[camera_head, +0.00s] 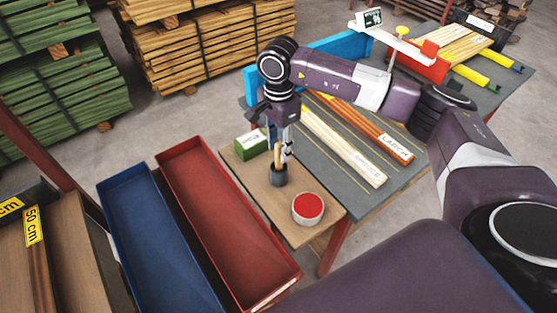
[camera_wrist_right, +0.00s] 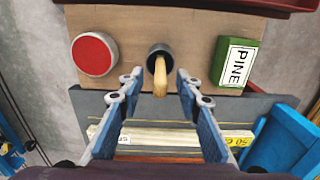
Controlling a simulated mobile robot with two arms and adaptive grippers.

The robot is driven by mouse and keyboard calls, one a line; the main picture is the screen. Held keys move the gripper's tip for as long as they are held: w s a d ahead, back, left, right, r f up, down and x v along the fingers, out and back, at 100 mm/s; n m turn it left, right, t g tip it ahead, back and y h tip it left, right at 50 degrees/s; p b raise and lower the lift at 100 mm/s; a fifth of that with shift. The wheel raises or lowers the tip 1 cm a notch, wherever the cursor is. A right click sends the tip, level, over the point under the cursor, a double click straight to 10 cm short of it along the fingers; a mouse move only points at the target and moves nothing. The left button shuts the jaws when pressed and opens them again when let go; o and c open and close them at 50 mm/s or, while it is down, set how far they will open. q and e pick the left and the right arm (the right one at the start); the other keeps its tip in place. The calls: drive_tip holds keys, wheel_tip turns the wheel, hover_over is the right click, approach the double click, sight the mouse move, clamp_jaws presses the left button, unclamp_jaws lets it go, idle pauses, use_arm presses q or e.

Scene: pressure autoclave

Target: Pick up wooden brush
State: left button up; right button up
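The wooden brush (camera_head: 277,156) stands in a dark cup (camera_head: 278,178) on the small brown side table, its pale handle sticking up. In the right wrist view the brush handle (camera_wrist_right: 160,76) leans out of the round dark cup (camera_wrist_right: 158,50) toward the camera. My right gripper (camera_head: 280,150) hangs pointing down right over the cup. In the wrist view its two fingers (camera_wrist_right: 154,84) are spread on either side of the handle, with a gap on each side. The brush's lower end is hidden in the cup. My left gripper is not in view.
A red paint tin (camera_head: 308,207) and a green PINE box (camera_head: 251,144) stand on either side of the cup. Red (camera_head: 181,161) and blue (camera_head: 114,184) bins lie to the left. Wooden strips (camera_head: 345,147) lie on the grey bench behind.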

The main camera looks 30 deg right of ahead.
sight(279, 157)
wheel_tip(279, 157, down, 4)
drive_tip(key=shift+r+p, duration=0.2)
drive_tip(key=shift+p, duration=0.6)
drive_tip(key=shift+f, duration=0.4)
drive_tip(key=shift+c, duration=0.3)
clamp_jaws()
